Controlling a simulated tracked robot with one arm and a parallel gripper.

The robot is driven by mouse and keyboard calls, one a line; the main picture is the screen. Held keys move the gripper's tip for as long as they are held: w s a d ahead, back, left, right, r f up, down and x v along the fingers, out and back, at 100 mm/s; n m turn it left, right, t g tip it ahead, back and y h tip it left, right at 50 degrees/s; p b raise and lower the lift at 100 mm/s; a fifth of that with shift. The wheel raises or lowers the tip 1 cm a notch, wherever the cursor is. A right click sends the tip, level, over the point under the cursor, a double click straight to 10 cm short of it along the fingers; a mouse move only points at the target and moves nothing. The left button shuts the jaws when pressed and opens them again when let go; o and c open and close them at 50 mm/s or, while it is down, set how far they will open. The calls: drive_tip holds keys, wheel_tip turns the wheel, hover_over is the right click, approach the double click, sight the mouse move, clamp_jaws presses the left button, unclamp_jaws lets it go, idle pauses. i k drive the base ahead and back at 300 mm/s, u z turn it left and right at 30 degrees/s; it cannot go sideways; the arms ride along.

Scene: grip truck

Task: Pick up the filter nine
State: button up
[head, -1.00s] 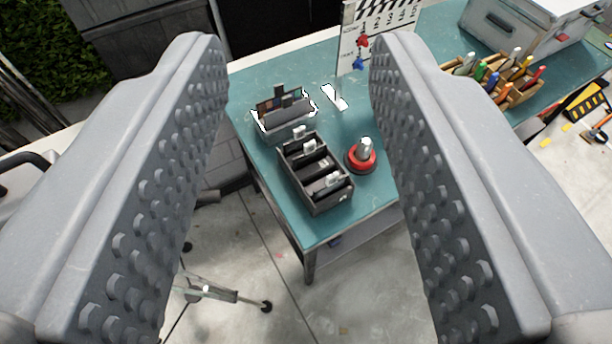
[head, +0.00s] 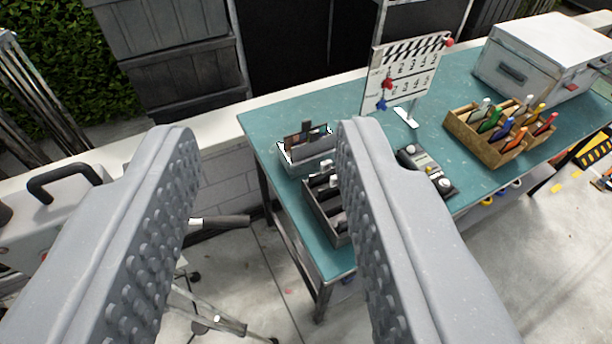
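My gripper (head: 266,128) is open, and the space between its two grey studded fingers is empty. Past it stands a teal-topped table (head: 275,118). On its near left part is a small box (head: 308,152) with dark and coloured upright pieces. In front of that is a dark divided box (head: 322,207) holding slim pieces with pale tops, partly hidden by my right finger. Both boxes show between the fingers, toward the right one, well beyond the tips. No number is readable, so I cannot tell which piece is filter nine.
A clapperboard (head: 404,72), a grey device (head: 427,170), a wooden rack (head: 474,128) of coloured-handled tools and a grey case (head: 545,57) stand on the table. A tripod (head: 215,318) stands on the floor below. Another case (head: 62,215) is at left.

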sight(324, 194)
drive_tip(key=i, duration=0.95)
drive_tip(key=z, duration=0.35)
